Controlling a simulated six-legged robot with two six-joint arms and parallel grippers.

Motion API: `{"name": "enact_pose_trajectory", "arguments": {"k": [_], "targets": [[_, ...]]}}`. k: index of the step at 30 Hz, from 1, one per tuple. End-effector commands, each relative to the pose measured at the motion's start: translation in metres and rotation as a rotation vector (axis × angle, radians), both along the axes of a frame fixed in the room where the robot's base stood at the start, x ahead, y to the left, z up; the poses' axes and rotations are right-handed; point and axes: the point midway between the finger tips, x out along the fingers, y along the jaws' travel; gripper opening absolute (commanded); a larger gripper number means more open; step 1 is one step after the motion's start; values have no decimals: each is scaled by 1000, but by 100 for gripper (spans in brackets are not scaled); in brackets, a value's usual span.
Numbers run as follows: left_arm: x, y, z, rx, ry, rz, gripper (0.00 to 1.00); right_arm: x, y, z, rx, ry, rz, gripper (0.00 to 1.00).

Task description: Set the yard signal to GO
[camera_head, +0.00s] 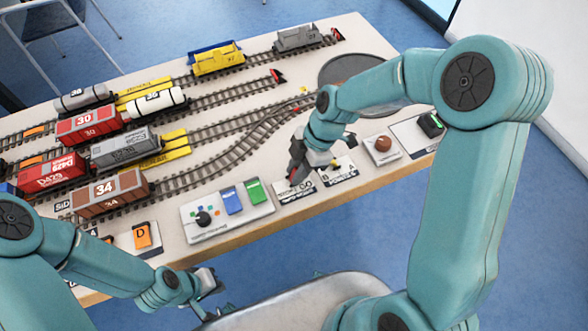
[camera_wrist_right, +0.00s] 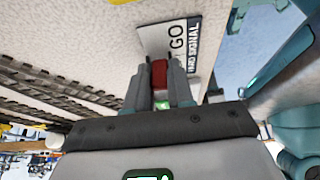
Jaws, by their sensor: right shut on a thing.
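The yard signal plate (camera_wrist_right: 172,35) lies on the table, white with the words GO and YARD SIGNAL in the right wrist view. Its label also shows beside my right gripper in the head view (camera_head: 296,191). My right gripper (camera_wrist_right: 160,85) is shut on a red signal handle (camera_wrist_right: 159,73) at the plate. A small green patch (camera_wrist_right: 163,104) shows between the fingers. In the head view my right gripper (camera_head: 299,172) covers most of the handle, and its exact setting is hidden. My left gripper (camera_head: 208,284) is off the table's front edge, away from the signal.
A control panel (camera_head: 214,232) with a black knob and blue and green blocks is left of the signal. Another labelled plate (camera_head: 337,172) and a brown button (camera_head: 383,143) are right. Tracks with several wagons fill the back and left of the table.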

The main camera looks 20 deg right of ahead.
Motion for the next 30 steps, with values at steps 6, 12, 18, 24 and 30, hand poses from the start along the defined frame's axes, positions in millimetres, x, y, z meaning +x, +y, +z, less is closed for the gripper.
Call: {"name": "enact_pose_trajectory", "arguments": {"k": [6, 12, 18, 24, 30], "targets": [[0, 0, -30, 0, 0, 0, 0, 1, -5, -8, 112, 0, -2, 0], [0, 0, -40, 0, 0, 0, 0, 1, -7, -6, 168, 3, 0, 0], [0, 0, -42, 0, 0, 0, 0, 1, -7, -5, 187, 5, 1, 0], [0, 0, -42, 0, 0, 0, 0, 1, -7, -4, 188, 6, 1, 0], [0, 0, -42, 0, 0, 0, 0, 0, -7, -4, 187, 6, 1, 45]]}}
